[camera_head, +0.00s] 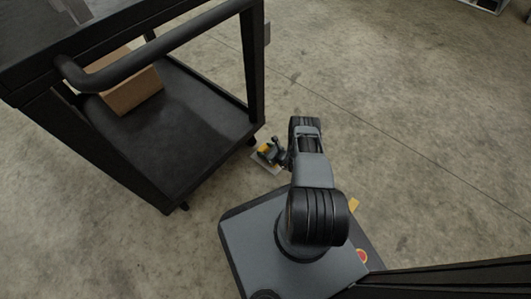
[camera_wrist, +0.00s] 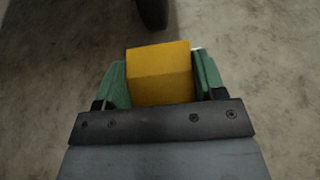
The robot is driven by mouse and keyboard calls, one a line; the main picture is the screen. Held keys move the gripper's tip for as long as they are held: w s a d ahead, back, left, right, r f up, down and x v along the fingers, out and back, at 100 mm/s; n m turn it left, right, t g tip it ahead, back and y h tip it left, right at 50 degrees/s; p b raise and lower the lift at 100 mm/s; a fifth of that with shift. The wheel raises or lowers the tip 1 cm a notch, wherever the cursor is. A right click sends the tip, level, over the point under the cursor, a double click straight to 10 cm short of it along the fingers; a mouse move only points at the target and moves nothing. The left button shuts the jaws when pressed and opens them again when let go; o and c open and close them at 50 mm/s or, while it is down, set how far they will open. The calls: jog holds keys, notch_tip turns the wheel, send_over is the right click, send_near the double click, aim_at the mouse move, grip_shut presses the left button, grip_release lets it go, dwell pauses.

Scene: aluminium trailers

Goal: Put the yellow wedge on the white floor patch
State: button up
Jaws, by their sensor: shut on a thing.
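The yellow wedge (camera_wrist: 160,75) is between the green fingers of my gripper (camera_wrist: 162,82) in the wrist view. The gripper is shut on it. In the head view the wedge (camera_head: 264,148) is a small yellow spot at the gripper (camera_head: 269,150), low near the floor. The pale floor patch (camera_head: 266,170) shows under and around the gripper, mostly hidden by it. The wedge seems to be over the patch; I cannot tell whether it touches it.
A black cart (camera_head: 190,130) with a cardboard box (camera_head: 132,92) on its lower shelf stands at the left, close to the gripper. A dark wheel (camera_wrist: 153,12) shows at the top of the wrist view. Concrete floor at the right is clear.

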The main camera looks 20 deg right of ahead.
jog(key=shift+a+f, duration=0.15)
jog(key=o, duration=1.1)
jog(key=shift+f, duration=0.1)
jog(key=shift+c, duration=0.2)
